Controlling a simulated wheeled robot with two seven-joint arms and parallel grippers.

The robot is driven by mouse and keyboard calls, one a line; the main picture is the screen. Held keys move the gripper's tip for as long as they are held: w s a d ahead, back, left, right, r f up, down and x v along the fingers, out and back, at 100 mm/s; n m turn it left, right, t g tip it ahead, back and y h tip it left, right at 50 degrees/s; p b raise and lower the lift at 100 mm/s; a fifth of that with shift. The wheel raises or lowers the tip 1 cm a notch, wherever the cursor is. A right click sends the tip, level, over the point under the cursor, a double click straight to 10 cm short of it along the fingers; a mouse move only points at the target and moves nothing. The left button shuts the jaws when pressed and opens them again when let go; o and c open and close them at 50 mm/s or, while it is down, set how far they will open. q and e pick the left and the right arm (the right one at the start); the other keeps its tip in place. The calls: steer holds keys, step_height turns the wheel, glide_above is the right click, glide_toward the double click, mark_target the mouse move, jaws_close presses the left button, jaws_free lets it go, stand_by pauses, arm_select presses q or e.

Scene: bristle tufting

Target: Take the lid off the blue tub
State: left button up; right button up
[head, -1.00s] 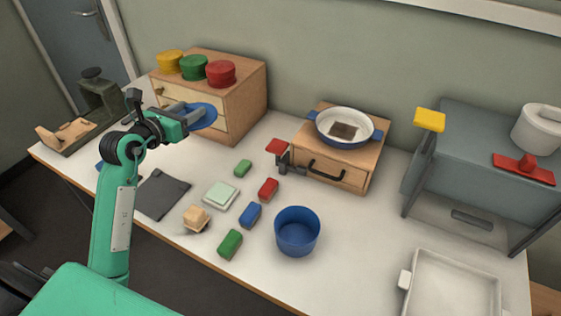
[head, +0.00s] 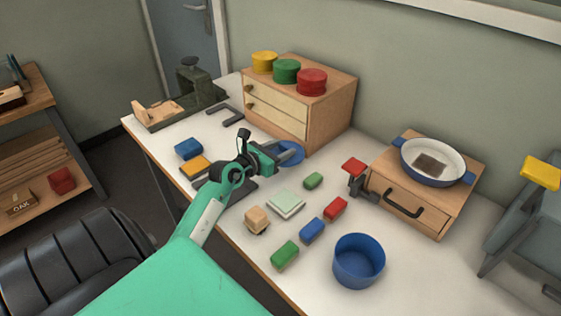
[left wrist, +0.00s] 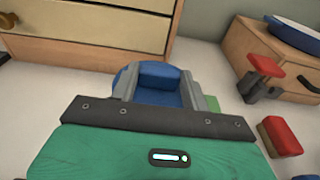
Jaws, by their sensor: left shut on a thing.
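The blue tub (head: 359,262) stands upright on the white table at the front right, open at the top with its inside showing. Its round blue lid (head: 293,153) is away from it, near the lower front of the wooden drawer cabinet. My left gripper (head: 287,155) is shut on the lid. In the left wrist view the lid (left wrist: 158,81) sits between the two grey fingers, partly hidden by the gripper body. I cannot tell whether the lid touches the table. My right gripper is not in view.
The drawer cabinet (head: 330,117) bears yellow, green and red round tubs. Small coloured blocks, including a red one (head: 335,208), and a pale green pad (head: 286,204) lie between the lid and the tub. A red-topped clamp-like tool (head: 355,178) stands by a small drawer box (head: 411,201).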

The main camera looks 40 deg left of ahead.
arm_select(q)
step_height(320, 180, down, 4)
steer(key=shift+f+b, duration=0.2)
steer(key=shift+b, duration=0.2)
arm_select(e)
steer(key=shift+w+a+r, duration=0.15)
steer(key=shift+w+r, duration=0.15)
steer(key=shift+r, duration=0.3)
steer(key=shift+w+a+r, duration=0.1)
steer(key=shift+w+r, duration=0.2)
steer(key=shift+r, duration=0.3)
arm_select(q)
steer(key=shift+f, duration=0.25)
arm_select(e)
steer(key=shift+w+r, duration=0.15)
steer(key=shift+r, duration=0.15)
arm_select(q)
steer(key=shift+f, duration=0.15)
